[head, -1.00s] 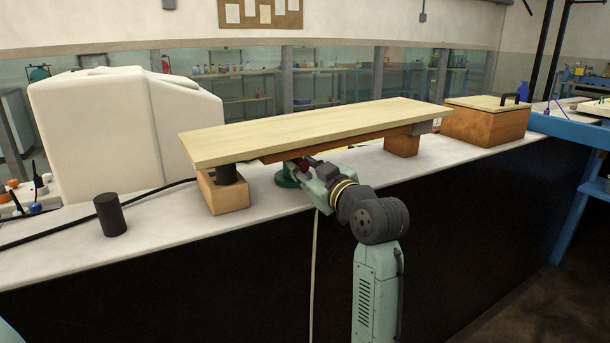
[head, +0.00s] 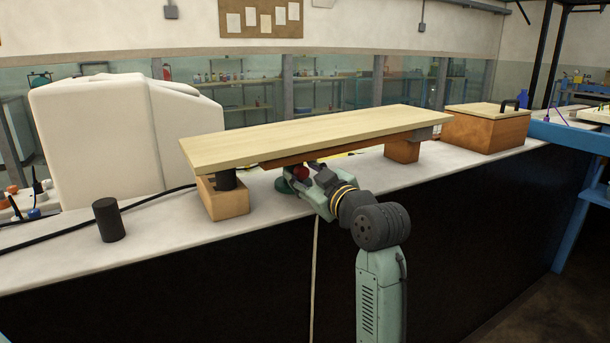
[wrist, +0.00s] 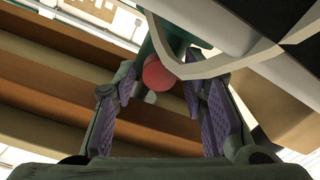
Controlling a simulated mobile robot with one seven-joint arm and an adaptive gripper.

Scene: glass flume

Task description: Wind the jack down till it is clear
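The jack stands under the pale plank (head: 315,130), its round green base (head: 288,187) on the counter. Its red ball knob (head: 301,173) shows just in front of my gripper (head: 310,177). In the wrist view the red knob (wrist: 157,74) lies between the two purple-padded fingers of my gripper (wrist: 160,85), with gaps visible on both sides. The fingers are open. A green part of the jack (wrist: 165,35) rises behind the knob. A brown beam (head: 340,148) runs under the plank. The jack's top is hidden, so I cannot tell whether it touches the beam.
The plank spans a left wooden block (head: 225,200) with a dark cylinder (head: 226,179) on it and a right block (head: 402,150). A loose black cylinder (head: 109,219) stands at left. A lidded wooden box (head: 487,130) stands at right.

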